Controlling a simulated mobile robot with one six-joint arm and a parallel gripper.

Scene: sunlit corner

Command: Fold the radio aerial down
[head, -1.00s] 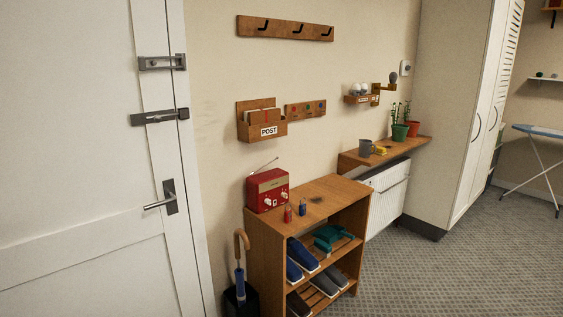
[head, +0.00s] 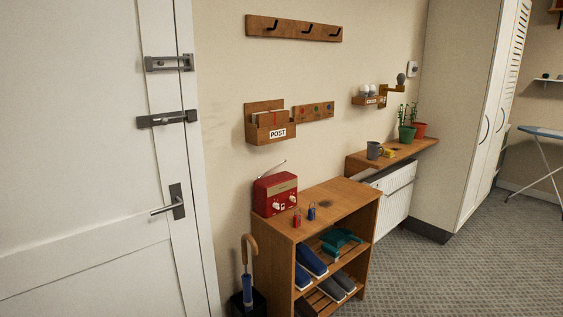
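A red radio (head: 275,195) with pale knobs on its front stands on the left end of the wooden shoe shelf (head: 345,196). Its thin aerial (head: 272,169) is up, slanting from the radio's top towards the upper right, in front of the wall. My gripper is not in the head view, so its state and place are hidden.
A post box (head: 270,127) hangs on the wall above. An umbrella (head: 247,280) stands left of the shelf. The white door (head: 80,150) is at left; carpet (head: 440,275) is clear at right.

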